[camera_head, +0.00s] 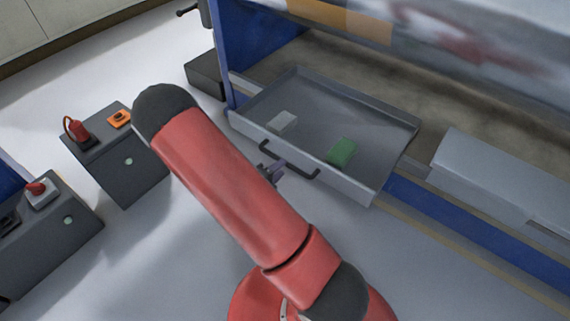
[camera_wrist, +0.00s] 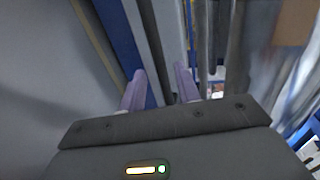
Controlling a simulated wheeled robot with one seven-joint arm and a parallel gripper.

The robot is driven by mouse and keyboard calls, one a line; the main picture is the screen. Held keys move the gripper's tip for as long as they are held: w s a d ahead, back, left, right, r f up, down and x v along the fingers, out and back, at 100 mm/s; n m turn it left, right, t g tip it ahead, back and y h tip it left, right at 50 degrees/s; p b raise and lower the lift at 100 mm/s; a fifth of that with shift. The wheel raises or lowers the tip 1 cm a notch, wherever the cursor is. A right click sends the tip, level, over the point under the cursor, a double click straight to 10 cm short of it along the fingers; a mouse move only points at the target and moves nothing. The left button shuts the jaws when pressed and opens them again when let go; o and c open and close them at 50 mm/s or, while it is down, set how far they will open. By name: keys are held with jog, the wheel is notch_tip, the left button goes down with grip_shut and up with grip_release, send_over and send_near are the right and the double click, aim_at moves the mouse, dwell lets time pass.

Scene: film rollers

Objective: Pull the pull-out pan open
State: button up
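The pull-out pan (camera_head: 385,120) is a grey, shallow tray that stands out from the blue-framed machine in the head view. A white block (camera_head: 283,122) and a green block (camera_head: 341,152) lie in it. Its dark bar handle (camera_head: 302,174) is on the front wall. My gripper (camera_head: 273,169) is at the left part of this handle, and my red arm partly hides it. In the wrist view, the purple fingers of my gripper (camera_wrist: 160,84) are apart, with a dark bar (camera_wrist: 152,50), apparently the handle, between them. Contact with the bar is not clear.
A light grey box-like part (camera_head: 500,180) sits right of the pan on the machine. Bare floor lies in front of the pan.

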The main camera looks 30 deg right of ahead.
jog(key=shift+v, duration=1.65)
jog(key=s+r+m+g+y+p, duration=0.1)
jog(key=s+r+m+g+y, duration=0.3)
jog(key=r+m, duration=0.65)
jog(key=s+r+m+g+y+p, duration=0.1)
jog(key=s+r+m+g, duration=0.35)
jog(key=m, duration=0.85)
jog(key=s+a+r+m+t+y, duration=0.3)
jog(key=a+r+m+t+y, duration=0.1)
jog(key=r+m, duration=0.4)
jog(key=s+a+r+m+t+y, duration=0.4)
jog(key=r+m+y, duration=0.1)
jog(key=r+m, duration=0.3)
jog(key=shift+s+a+r+m+p, duration=0.2)
jog(key=shift+s+r+m+p, duration=0.15)
jog(key=shift+m, duration=0.3)
